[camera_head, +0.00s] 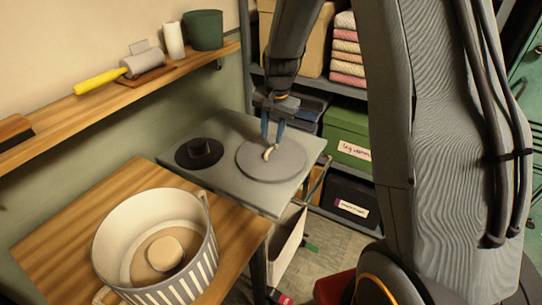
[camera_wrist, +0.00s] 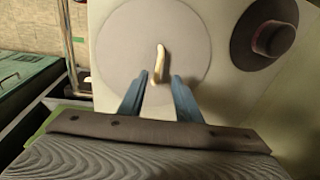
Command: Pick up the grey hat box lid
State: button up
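The grey hat box lid (camera_head: 287,165) is a flat round disc lying on a pale grey-green table (camera_head: 237,128). It has a cream arched handle (camera_head: 268,154) at its middle. My gripper (camera_head: 272,143) points down over the lid with blue fingers apart and nothing held. In the wrist view the lid (camera_wrist: 122,48) fills the upper middle. There the open gripper (camera_wrist: 160,76) has one finger on each side of the lower end of the handle (camera_wrist: 159,62), with gaps between. I cannot tell the exact height of the fingertips above the lid.
A dark round lid with a knob (camera_head: 199,153) lies left of the grey lid. A striped round tub (camera_head: 183,283) stands on the wooden counter (camera_head: 128,190) in front. A wall shelf (camera_head: 110,97) runs along the left. Shelving with a green box (camera_head: 345,127) stands behind.

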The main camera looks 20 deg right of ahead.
aim_at(271, 147)
notch_tip(271, 147, down, 4)
jog(key=shift+r+p, duration=0.1)
jog(key=shift+p, duration=0.8)
jog(key=shift+w+f, duration=0.1)
jog(key=shift+f, duration=0.5)
jog(key=shift+c, duration=0.3)
grip_shut()
